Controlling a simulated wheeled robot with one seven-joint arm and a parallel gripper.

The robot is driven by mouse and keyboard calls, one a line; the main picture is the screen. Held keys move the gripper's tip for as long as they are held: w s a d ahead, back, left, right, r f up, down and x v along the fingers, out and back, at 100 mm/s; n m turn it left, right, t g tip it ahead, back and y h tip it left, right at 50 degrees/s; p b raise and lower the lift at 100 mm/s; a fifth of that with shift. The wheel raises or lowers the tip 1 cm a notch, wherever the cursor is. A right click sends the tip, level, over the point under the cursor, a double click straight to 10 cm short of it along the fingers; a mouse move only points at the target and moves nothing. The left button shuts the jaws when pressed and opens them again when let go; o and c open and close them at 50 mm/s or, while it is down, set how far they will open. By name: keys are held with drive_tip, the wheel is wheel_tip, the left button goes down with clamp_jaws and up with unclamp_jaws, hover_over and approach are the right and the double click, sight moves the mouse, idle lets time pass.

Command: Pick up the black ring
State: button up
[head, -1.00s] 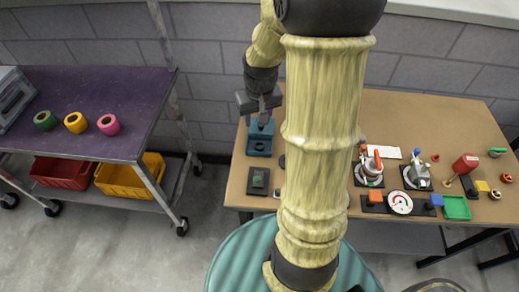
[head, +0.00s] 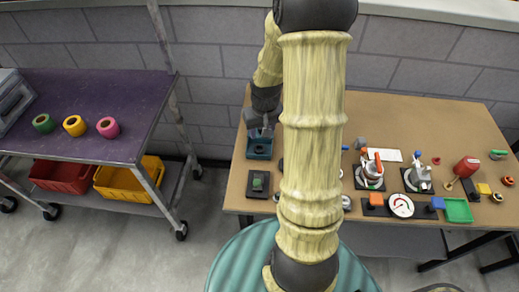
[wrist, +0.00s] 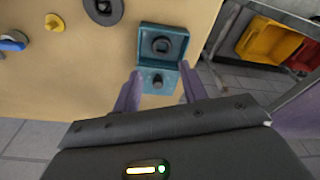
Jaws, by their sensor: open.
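My gripper (head: 262,128) is open and empty, its fingers pointing down over the teal holder (head: 259,146) at the table's left end. In the wrist view the two purple fingers (wrist: 160,88) stand apart, either side of the near part of the teal holder (wrist: 145,58). A dark round piece with a square-looking hole (wrist: 161,46) sits in the holder's far part, and a black knob (wrist: 157,80) in its near part. Another dark round piece with a hole (wrist: 103,10) lies on the table at the upper left. I cannot tell which is the black ring.
A black block with a greenish centre (head: 258,184) lies nearer on the brown table (head: 420,115). Gauges, valves and a green tray (head: 457,210) fill its right side. A purple cart (head: 90,95) with colored rolls stands left, above red and yellow bins.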

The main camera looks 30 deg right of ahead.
approach(259, 150)
drive_tip(key=shift+d+f, duration=0.1)
drive_tip(key=shift+f, duration=0.65)
drive_tip(key=shift+w+f, duration=0.2)
drive_tip(key=shift+f, duration=1.05)
drive_tip(key=shift+w+f, duration=0.25)
drive_tip(key=shift+f, duration=1.05)
drive_tip(key=shift+c, duration=0.2)
drive_tip(key=c, duration=0.7)
